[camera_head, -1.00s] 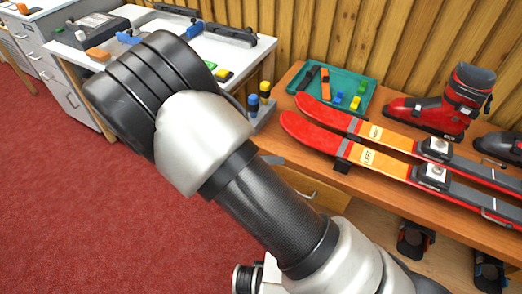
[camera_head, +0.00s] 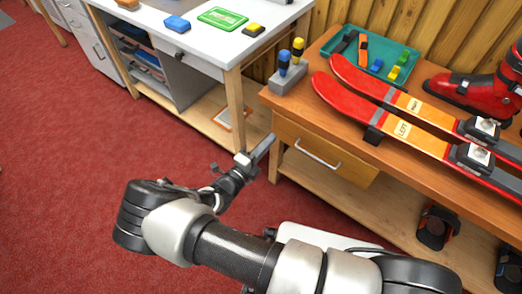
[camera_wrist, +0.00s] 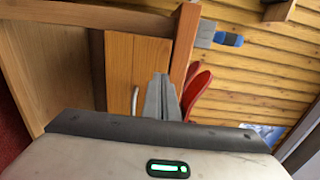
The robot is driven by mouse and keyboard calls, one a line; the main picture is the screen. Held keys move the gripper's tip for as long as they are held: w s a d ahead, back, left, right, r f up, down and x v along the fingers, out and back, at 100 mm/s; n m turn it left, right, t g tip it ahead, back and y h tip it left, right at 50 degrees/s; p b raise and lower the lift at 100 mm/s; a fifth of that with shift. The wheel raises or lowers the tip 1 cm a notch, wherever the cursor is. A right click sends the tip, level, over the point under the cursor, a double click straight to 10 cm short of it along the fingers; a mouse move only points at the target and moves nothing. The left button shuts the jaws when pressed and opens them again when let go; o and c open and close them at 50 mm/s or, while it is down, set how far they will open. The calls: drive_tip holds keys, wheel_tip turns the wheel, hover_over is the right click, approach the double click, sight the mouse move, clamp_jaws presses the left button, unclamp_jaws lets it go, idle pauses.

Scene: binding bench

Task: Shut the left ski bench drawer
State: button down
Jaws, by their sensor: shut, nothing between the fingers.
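The left ski bench drawer (camera_head: 338,166) is a wooden front with a pale bar handle (camera_head: 317,154), under the left end of the ski bench top (camera_head: 300,103). How far it stands out from the bench is hard to tell. My gripper (camera_head: 266,143) is shut and empty, beside the bench's left front corner, left of the handle and apart from it in the picture. In the wrist view, my fingers (camera_wrist: 161,92) point toward the bench, and the drawer front (camera_wrist: 119,72) and part of its handle (camera_wrist: 136,100) show beside them.
Skis (camera_head: 400,128), a teal tray (camera_head: 408,62), a red boot (camera_head: 470,90) and a holder with blue and yellow handles (camera_head: 288,80) stand on the bench. A white worktable (camera_head: 190,50) is at left. Red carpet (camera_head: 70,190) is clear in front.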

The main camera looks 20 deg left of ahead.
sight(287, 122)
drive_tip(key=b+x, duration=0.1)
drive_tip(key=x, duration=0.6)
drive_tip(key=x, duration=0.4)
drive_tip(key=shift+w+d+f+b, duration=0.1)
drive_tip(key=shift+w+d+b, duration=0.05)
drive_tip(key=shift+w+b, duration=0.2)
drive_tip(key=shift+w, duration=0.15)
drive_tip(key=shift+r, duration=0.2)
